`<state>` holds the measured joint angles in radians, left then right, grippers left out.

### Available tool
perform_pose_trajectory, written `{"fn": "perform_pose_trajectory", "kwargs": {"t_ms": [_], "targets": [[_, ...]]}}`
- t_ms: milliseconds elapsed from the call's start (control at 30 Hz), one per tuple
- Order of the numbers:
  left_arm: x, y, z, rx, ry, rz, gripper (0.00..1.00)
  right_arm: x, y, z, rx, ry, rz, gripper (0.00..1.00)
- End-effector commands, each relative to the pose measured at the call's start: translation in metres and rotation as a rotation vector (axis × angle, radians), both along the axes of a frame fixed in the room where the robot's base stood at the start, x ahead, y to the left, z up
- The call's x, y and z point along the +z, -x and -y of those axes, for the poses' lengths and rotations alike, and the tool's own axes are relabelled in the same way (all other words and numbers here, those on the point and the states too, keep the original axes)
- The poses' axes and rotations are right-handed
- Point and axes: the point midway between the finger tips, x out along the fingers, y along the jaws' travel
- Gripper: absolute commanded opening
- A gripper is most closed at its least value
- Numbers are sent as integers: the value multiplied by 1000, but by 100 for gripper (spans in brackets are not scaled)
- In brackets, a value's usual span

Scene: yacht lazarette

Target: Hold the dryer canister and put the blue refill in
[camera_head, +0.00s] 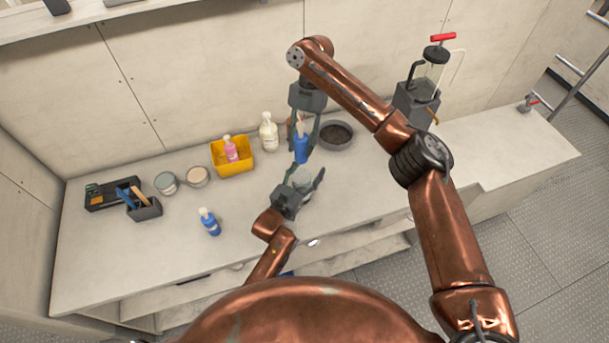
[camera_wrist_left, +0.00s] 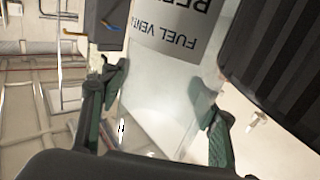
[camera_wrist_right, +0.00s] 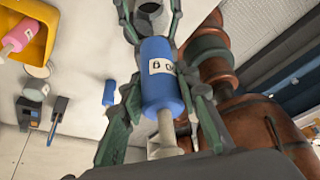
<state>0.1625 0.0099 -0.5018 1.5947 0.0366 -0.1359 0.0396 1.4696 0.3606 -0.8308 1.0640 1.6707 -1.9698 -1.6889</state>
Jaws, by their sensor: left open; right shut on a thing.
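The blue refill (camera_head: 301,154) is a blue bottle with a pale neck, held neck up in my right gripper (camera_head: 302,142). In the right wrist view the refill (camera_wrist_right: 160,85) sits between the fingers, with a white label.
A second blue bottle (camera_head: 209,222) stands front left. A yellow bin (camera_head: 233,163) with a pink bottle, a white bottle (camera_head: 268,133) and a dark bowl (camera_head: 336,134) stand behind. Cans and a tool holder (camera_head: 146,209) are left.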

Motion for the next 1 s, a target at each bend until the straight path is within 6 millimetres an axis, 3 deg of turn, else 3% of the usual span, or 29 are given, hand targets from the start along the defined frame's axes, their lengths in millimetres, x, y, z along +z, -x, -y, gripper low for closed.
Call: {"fn": "perform_pose_trajectory", "kwargs": {"t_ms": [333,1000], "targets": [[0,-2,2,0,0,0,55,0,0,0,0,0,0,1],[0,-2,1,0,0,0,9,0,0,0,0,0,0,1]]}}
